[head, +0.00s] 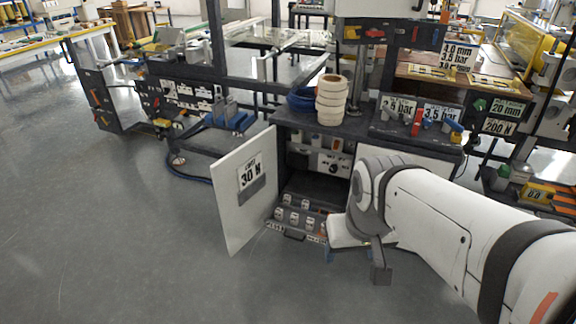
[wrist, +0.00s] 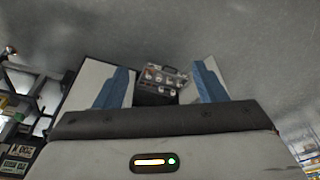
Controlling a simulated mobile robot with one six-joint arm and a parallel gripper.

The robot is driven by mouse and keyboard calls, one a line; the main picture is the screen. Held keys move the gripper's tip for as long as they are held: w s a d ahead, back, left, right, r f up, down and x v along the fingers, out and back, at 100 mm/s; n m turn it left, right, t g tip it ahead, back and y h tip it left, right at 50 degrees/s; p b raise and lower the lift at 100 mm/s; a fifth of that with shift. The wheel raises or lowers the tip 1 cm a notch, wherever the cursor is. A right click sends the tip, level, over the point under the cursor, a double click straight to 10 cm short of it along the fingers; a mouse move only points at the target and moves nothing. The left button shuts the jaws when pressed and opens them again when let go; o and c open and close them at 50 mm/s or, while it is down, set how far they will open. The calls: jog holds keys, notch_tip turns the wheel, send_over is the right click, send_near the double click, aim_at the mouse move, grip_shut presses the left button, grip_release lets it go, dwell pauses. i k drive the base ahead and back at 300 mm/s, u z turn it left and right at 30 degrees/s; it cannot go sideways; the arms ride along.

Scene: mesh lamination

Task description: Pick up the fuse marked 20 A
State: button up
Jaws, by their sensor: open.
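Several small pale fuses (head: 293,216) sit in rows in a pulled-out dark drawer (head: 294,236) low in the cabinet. I cannot read their markings, so I cannot tell which is 20 A. In the wrist view the fuses (wrist: 158,79) appear small, between my two blue fingers and some way beyond them. My gripper (wrist: 162,86) is open and empty. In the head view, my arm's end is just right of the drawer and hides part of its right side.
The white cabinet door (head: 246,195), labelled 30 N, stands open left of the drawer. A dark worktop (head: 300,120) with stacked cream rolls (head: 331,101) is above. Blue hoses (head: 188,175) lie to the left. The floor in front is clear.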

aim_at(294, 217)
jog(key=z, duration=0.2)
jog(key=i, duration=1.8)
jog(key=u, duration=0.45)
jog(key=k, duration=0.8)
jog(key=u, duration=0.15)
jog(key=i, duration=0.8)
jog(key=z, duration=0.1)
